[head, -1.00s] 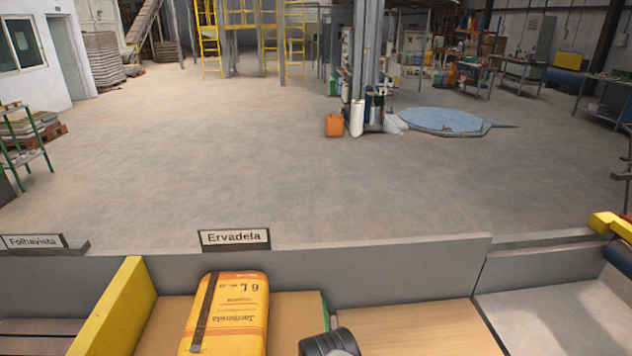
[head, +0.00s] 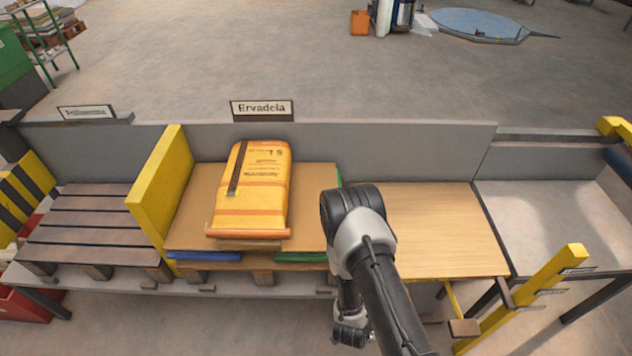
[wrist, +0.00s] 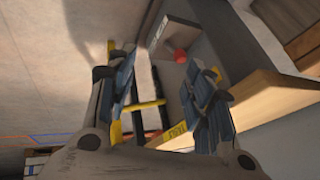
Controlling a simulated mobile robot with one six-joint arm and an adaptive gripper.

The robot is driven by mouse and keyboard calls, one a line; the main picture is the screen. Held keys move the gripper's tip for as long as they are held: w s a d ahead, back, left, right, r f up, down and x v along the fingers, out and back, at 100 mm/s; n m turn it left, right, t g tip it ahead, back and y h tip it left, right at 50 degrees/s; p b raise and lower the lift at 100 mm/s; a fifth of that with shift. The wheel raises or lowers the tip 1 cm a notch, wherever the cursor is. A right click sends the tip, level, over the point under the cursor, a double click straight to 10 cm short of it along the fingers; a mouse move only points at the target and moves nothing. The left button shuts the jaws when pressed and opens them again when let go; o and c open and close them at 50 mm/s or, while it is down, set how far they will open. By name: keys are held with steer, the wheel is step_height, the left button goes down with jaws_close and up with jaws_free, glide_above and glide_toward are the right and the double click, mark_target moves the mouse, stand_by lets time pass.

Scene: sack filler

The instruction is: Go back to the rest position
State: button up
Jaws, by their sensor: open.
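My gripper (wrist: 165,100) shows in the wrist view with its two fingers spread apart and nothing between them. In the head view my arm reaches down in front of the bench, and the gripper itself is hidden or too unclear to make out there.
A yellow divider (head: 162,188) separates the sack's place from an empty slatted pallet (head: 90,222) at left. A bare wooden board (head: 440,225) lies right of my arm. A yellow post (head: 530,295) stands at front right.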

steer(key=w+a+r+n+y, duration=0.15)
steer(key=w+a+r, duration=0.25)
steer(key=w+r, duration=0.4)
steer(key=w+a+r+n+y, duration=0.1)
steer(key=a+r+n+y, duration=0.15)
steer(key=r, duration=1.05)
steer(key=w+a+r+n+y, duration=0.1)
steer(key=a+r+n, duration=0.15)
steer(key=r, duration=1.05)
steer(key=s+d+r+n, duration=0.3)
steer(key=s+r+n, duration=0.2)
steer(key=s+r, duration=0.5)
steer(key=s+d+r+n, duration=0.3)
steer(key=s+r+n, duration=0.2)
steer(key=s+r, duration=0.6)
steer(key=s, duration=0.2)
steer(key=shift+s+h, duration=0.3)
